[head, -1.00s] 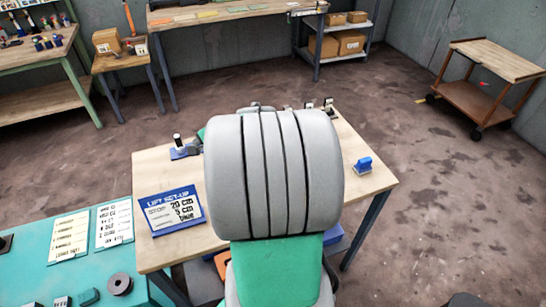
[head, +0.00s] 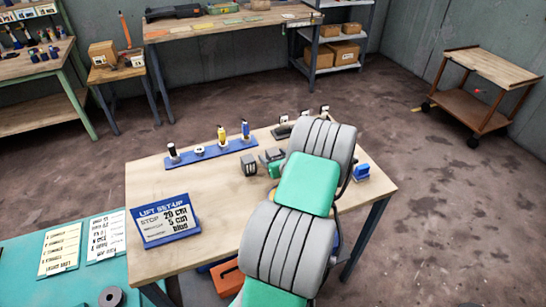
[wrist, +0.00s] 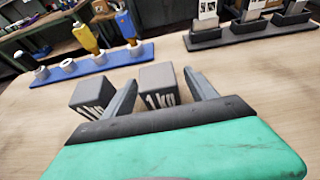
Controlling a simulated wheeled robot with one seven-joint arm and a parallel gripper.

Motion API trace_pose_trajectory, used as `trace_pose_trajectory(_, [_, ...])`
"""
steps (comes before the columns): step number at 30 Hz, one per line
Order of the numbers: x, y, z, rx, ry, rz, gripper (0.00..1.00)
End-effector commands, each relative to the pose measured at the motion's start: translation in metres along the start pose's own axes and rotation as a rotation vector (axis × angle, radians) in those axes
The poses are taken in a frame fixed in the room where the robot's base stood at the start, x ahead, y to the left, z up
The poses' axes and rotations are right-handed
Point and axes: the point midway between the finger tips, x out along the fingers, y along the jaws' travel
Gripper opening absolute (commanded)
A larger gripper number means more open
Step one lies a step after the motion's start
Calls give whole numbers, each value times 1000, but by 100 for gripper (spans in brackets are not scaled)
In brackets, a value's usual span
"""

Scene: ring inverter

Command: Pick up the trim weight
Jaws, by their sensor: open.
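Two grey cube weights stand side by side on the wooden table in the wrist view. The right cube (wrist: 159,86) is marked "1 kg" and sits between my gripper's fingers, near their tips. The left cube (wrist: 91,97) is just outside the left finger; its marking is partly hidden. My gripper (wrist: 160,82) is open, with its fingers low over the table, and I cannot tell whether they touch a cube. In the head view one grey cube (head: 249,166) shows left of my gripper (head: 270,157); the other is not clear there. No label reads trim weight.
A blue rack (head: 212,152) with upright pieces, one yellow-topped and one blue-topped, stands behind the cubes. A dark rack (wrist: 250,36) stands at the back right. A blue block (head: 362,173) is at the right edge. A lift set-up sign (head: 165,221) stands front left; the table's left middle is clear.

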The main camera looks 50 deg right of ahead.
Motion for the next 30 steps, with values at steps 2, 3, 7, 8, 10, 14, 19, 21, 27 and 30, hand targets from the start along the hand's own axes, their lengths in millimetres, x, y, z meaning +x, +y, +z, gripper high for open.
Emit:
trace_pose_trajectory(2, [0,0,0,0,0,-1,66])
trace_pose_trajectory(3, [0,0,0,0,0,-1,66])
trace_pose_trajectory(7, [0,0,0,-1,0,-1,61])
trace_pose_trajectory(8, [0,0,0,-1,0,-1,58])
trace_pose_trajectory(10, [0,0,0,-1,0,0,52])
trace_pose_trajectory(14, [0,0,0,-2,0,0,42])
trace_pose_trajectory(19, [0,0,0,-2,1,0,28])
trace_pose_trajectory(21, [0,0,0,-2,0,0,22])
trace_pose_trajectory(27, [0,0,0,-2,1,0,6])
trace_pose_trajectory(30, [0,0,0,-2,1,0,0])
